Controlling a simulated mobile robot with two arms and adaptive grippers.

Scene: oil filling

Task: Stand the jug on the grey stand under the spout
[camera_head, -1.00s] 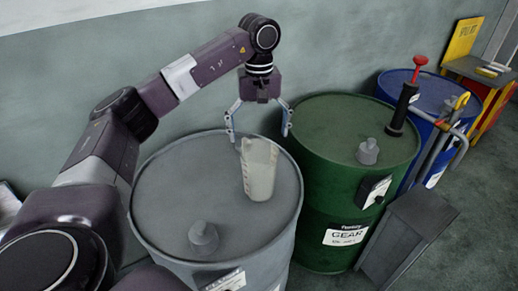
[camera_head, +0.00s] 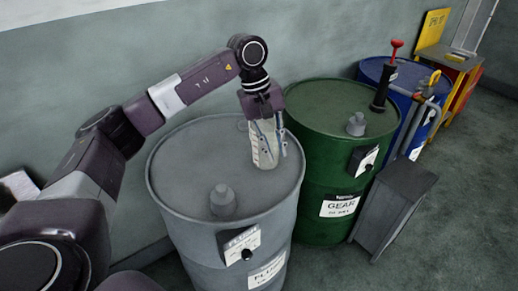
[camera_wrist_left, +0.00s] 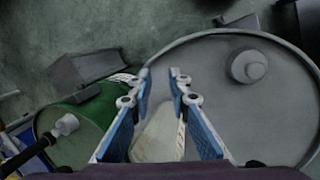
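The pale translucent jug (camera_head: 264,158) stands on the top of the grey drum near its far right rim. My left gripper (camera_head: 270,153) is over it, with its fingers on either side and pressed close. The grey stand (camera_head: 398,190) is on the floor in front of the green drum, with a bare top. A grey bent pipe, seemingly the spout (camera_head: 408,122), comes off the blue drum behind the stand. My right gripper is out of view.
The grey drum (camera_head: 175,185) has a raised plug (camera_head: 222,200) on its lid. The green drum (camera_head: 310,105) and blue drum (camera_head: 375,70) stand to its right. A black pump with a red knob (camera_head: 397,44) rises there. Open floor (camera_head: 460,220) lies right of the stand.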

